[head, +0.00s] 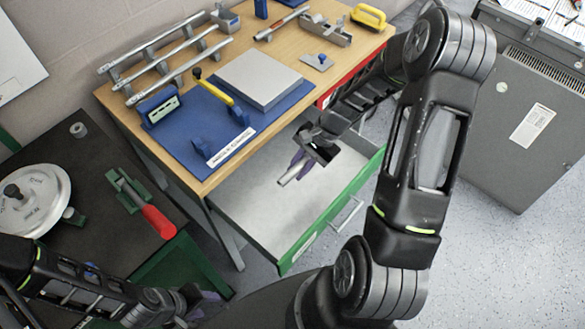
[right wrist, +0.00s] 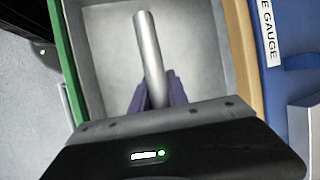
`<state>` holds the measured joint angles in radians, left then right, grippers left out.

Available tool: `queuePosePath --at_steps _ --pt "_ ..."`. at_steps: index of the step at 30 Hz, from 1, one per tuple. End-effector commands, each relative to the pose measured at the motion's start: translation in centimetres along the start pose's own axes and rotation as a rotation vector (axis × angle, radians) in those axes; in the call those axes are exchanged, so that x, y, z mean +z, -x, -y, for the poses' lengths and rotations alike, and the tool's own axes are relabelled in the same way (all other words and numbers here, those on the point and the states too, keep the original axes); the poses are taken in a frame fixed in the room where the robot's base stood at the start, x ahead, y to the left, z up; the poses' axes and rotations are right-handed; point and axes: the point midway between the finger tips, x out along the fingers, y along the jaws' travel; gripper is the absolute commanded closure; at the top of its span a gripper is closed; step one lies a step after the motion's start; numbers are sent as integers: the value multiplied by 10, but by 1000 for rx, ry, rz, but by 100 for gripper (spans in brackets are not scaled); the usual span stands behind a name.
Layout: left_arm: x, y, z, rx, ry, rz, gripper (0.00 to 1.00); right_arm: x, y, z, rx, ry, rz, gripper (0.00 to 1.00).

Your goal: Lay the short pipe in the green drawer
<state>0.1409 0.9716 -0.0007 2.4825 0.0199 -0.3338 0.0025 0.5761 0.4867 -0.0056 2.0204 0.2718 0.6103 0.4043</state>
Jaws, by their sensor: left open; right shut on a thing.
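The short pipe (head: 290,177) is a plain grey metal tube. It also shows in the right wrist view (right wrist: 149,50), jutting out from between the purple fingers. My right gripper (head: 302,163) is shut on the pipe, over the inside of the open green drawer (head: 335,206). In the right wrist view the drawer's grey floor (right wrist: 110,60) lies behind the pipe; I cannot tell whether the pipe touches it. My left gripper (head: 205,298) is low at the left, beside the dark bench, far from the pipe; its fingers are partly hidden.
The wooden workbench (head: 200,178) above the drawer holds a blue mat, a grey plate, a yellow-handled gauge and several long pipes on a rack. A red drawer front (head: 345,80) is behind my right arm. A dark bench (head: 95,165) stands left, with a red-handled tool (head: 158,221).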

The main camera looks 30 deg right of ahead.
Motion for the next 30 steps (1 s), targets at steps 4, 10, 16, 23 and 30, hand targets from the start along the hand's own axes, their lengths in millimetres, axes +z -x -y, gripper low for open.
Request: queuePosePath --at_steps 4,10,16,23,30 --pt "0 0 1 -1 2 0 54 0 0 0 0 1 -1 100" --pt "0 -7 2 1 1 -2 54 -4 -5 -2 2 1 -3 100" --pt "-1 -21 6 5 -2 -8 54 -10 -21 -6 2 1 -3 100" --pt "-3 -40 10 11 -6 -14 54 -19 -44 -13 2 0 -3 100" --pt "-6 -59 15 19 -11 -21 54 -29 -67 -19 1 0 -4 100"
